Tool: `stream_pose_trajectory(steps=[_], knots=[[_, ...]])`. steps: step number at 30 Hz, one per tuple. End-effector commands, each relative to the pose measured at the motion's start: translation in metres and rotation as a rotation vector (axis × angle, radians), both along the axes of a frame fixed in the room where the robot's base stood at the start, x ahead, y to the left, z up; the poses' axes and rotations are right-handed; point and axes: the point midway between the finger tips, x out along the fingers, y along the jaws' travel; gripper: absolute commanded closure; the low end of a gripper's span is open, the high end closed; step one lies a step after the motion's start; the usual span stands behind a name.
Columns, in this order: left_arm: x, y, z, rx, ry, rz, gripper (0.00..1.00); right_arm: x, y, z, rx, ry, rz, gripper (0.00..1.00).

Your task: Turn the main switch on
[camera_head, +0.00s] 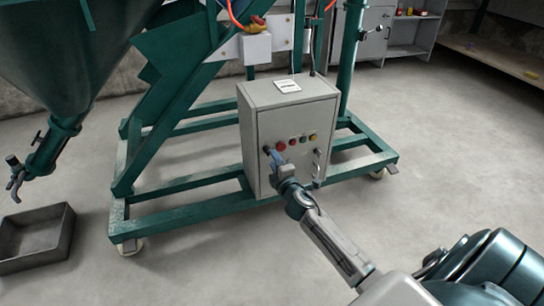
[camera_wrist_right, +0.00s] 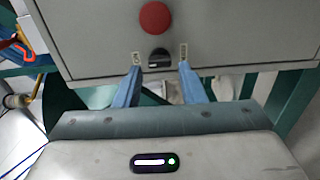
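The grey control box (camera_head: 252,135) stands on the green frame, with a row of coloured buttons on its front. The main switch appears to be the black rotary knob (camera_wrist_right: 158,57) below a large red button (camera_wrist_right: 155,17) in the right wrist view. I cannot tell how far the fingertips are from the panel. My left gripper is not in view.
The green wheeled frame (camera_head: 190,208) surrounds the box base. A green hopper (camera_head: 60,60) hangs at the left above a dark open tray (camera_head: 38,240). Shelves (camera_head: 408,35) stand at the back right. The floor on the right is clear.

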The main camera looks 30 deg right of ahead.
Motion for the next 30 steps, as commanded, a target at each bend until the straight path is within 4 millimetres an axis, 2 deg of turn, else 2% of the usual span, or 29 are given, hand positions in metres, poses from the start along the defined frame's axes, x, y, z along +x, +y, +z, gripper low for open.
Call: stream_pose_trajectory(steps=[1, 6, 12, 17, 30], knots=[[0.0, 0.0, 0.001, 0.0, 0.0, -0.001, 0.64, -0.011, 0.003, 0.0, -0.001, 0.002, 0.002, 0.64], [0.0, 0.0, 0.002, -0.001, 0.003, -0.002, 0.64, -0.043, 0.01, 0.0, -0.001, 0.002, 0.001, 0.64], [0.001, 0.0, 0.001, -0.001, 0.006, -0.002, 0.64, -0.065, 0.016, 0.0, 0.0, 0.0, 0.001, 0.64], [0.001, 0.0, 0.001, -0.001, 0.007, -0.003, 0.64, -0.071, 0.017, 0.0, 0.001, 0.001, 0.0, 0.64], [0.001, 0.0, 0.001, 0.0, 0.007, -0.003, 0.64, -0.07, 0.017, 0.0, 0.0, 0.0, 0.0, 0.64]])
